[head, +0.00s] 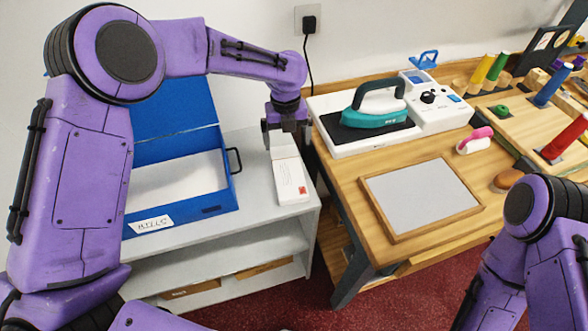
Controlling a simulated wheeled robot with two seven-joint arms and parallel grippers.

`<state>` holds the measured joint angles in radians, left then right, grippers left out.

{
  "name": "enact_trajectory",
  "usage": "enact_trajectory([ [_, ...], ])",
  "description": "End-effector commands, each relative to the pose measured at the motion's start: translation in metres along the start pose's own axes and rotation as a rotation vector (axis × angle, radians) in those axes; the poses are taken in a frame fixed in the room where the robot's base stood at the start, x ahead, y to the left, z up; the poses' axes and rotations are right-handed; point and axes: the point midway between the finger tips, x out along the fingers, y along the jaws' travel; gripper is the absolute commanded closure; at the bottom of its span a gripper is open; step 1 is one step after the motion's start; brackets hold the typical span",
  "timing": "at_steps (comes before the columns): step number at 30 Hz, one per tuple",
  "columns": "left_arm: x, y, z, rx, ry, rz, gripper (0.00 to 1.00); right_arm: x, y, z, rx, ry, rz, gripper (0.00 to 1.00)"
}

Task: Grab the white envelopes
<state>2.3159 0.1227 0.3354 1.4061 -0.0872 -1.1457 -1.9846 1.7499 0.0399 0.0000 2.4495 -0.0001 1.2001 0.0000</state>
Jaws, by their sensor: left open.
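The white envelopes (291,187) lie as a narrow stack on the grey shelf unit's top, near its right edge, with a small red mark at the near right end. My left gripper (286,150) points down over the far end of the stack. It is open, its fingers hiding that end; I cannot tell whether they touch the envelopes. My right arm comes in at the lower right, and its gripper is outside the view.
An open blue box (212,203) with a labelled front stands left of the envelopes on the grey shelf unit (262,225). To the right, a wooden table (345,165) holds a teal iron (375,117) on a white station and a framed grey board (420,194).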

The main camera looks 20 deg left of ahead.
Motion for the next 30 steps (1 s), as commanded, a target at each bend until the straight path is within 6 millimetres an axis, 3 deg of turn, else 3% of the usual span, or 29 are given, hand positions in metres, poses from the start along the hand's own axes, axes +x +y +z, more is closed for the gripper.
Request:
enact_trajectory([
  [2,0.010,0.001,-0.002,0.000,-0.001,0.000,0.00,0.008,-0.001,0.004,0.000,-0.001,0.000,0.57],
  [11,0.061,-0.005,0.008,-0.002,0.013,0.007,0.00,-0.003,0.001,-0.001,0.000,-0.001,0.001,0.57],
  [21,0.114,-0.007,0.003,-0.002,0.015,0.009,0.00,-0.022,0.002,-0.009,0.000,0.000,0.000,0.57],
  [29,0.121,-0.008,0.003,-0.001,0.013,0.007,0.00,-0.021,0.002,-0.009,0.000,-0.001,0.000,0.57],
  [30,0.121,-0.008,0.003,-0.002,0.013,0.007,0.10,-0.021,0.002,-0.009,0.000,-0.001,0.000,0.57],
])
